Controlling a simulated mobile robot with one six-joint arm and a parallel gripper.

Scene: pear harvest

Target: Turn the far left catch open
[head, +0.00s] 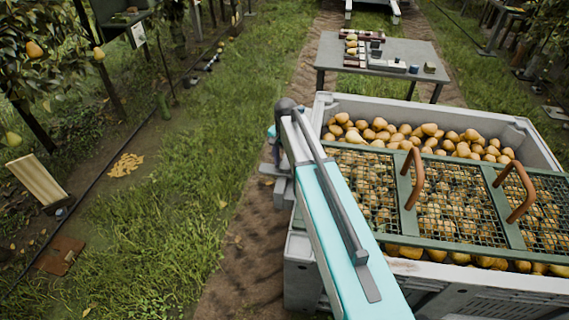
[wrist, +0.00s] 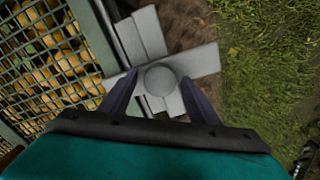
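In the wrist view the catch (wrist: 160,78) is a grey round hub with a flat bar running across it, one end toward the mesh lid and the other out over the ground. My gripper (wrist: 160,82) is open, with one dark finger on each side of the hub. Whether the fingers touch it, I cannot tell. The green-framed mesh lid (wrist: 92,35) lies at the left of this view. In the head view the lid (head: 424,248) rests over pears in a large grey bin (head: 440,272).
Two brown handles (head: 412,178) stand up from the lid. A grey table (head: 400,52) with small items stands behind the bin. Grass (head: 200,160) lies open to the left, with a tilted wooden board (head: 36,180) and a brown flat piece (head: 60,255) farther over.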

